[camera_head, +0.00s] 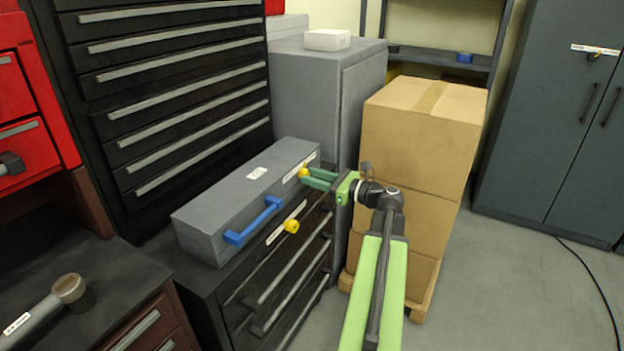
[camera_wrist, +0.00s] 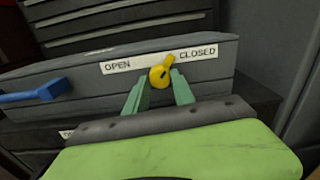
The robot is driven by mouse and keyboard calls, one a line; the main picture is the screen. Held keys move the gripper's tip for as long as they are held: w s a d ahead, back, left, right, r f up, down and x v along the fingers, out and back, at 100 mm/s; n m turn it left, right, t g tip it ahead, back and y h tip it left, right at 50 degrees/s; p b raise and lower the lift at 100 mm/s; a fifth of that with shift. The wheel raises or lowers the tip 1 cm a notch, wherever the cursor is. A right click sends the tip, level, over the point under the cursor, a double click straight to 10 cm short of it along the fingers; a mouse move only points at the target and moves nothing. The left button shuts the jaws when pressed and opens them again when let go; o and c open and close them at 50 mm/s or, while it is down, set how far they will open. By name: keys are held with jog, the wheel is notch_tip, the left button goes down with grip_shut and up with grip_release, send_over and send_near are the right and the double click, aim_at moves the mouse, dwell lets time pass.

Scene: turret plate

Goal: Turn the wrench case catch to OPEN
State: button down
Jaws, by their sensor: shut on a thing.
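The wrench case (camera_head: 200,230) is a long grey box with a blue handle (camera_head: 255,222), lying on a dark drawer cabinet. Its yellow catch (camera_wrist: 159,77) is on the front face, below a white label (camera_wrist: 118,66) reading OPEN at left and CLOSED at right. The catch's pointer tilts up and a little right, toward CLOSED. The catch also shows in the head view (camera_head: 304,172), partly hidden by my fingers. My gripper (camera_wrist: 159,86) has its green fingers either side of the round knob, shut on it; the pointer sticks out above them.
A second yellow knob (camera_head: 292,226) with a label is on the dark drawer cabinet (camera_head: 228,300) below the case. Stacked cardboard boxes (camera_head: 410,145) stand on a pallet just behind my arm. A grey cabinet (camera_head: 355,95) is behind the case. Floor at the right is clear except a cable.

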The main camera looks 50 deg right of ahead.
jog(key=n, duration=0.3)
jog(key=shift+d+n, duration=0.3)
jog(key=shift+n, duration=0.1)
jog(key=n, duration=0.4)
jog(key=shift+n, duration=0.3)
jog(key=n, duration=0.4)
jog(key=shift+n, duration=2.2)
jog(key=c, duration=1.1)
grip_release()
jog(key=shift+o, duration=0.2)
jog(key=shift+n, duration=0.3)
jog(key=v, duration=1.7)
jog(key=shift+s, duration=0.2)
